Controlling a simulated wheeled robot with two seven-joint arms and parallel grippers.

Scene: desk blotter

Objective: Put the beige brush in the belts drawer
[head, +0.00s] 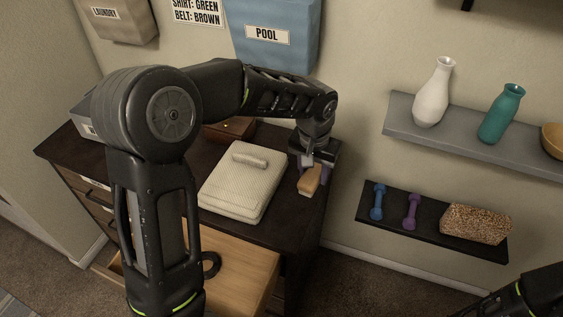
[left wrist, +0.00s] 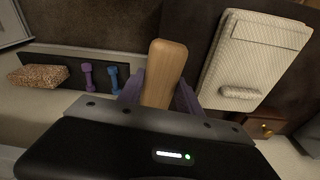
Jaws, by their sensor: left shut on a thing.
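The beige brush (head: 311,180) is at the right end of the dark dresser top, and its wooden body (left wrist: 166,65) fills the middle of the left wrist view. My left gripper (head: 307,164) is shut on it, with purple fingers on both sides in the left wrist view (left wrist: 160,92). I cannot tell whether the brush touches the dresser top. An open drawer (head: 245,262) of light wood sticks out at the front, partly hidden by my left arm. A dark curved thing (head: 212,266) shows inside it. Its label is not visible. My right gripper is out of frame.
A folded cream towel (head: 235,190) with a roll on top lies left of the brush. A small wooden box (head: 230,128) stands behind it. A wall shelf with dumbbells (head: 412,211) and a speckled block (head: 475,223) is to the right. Vases stand on the upper shelf (head: 460,142).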

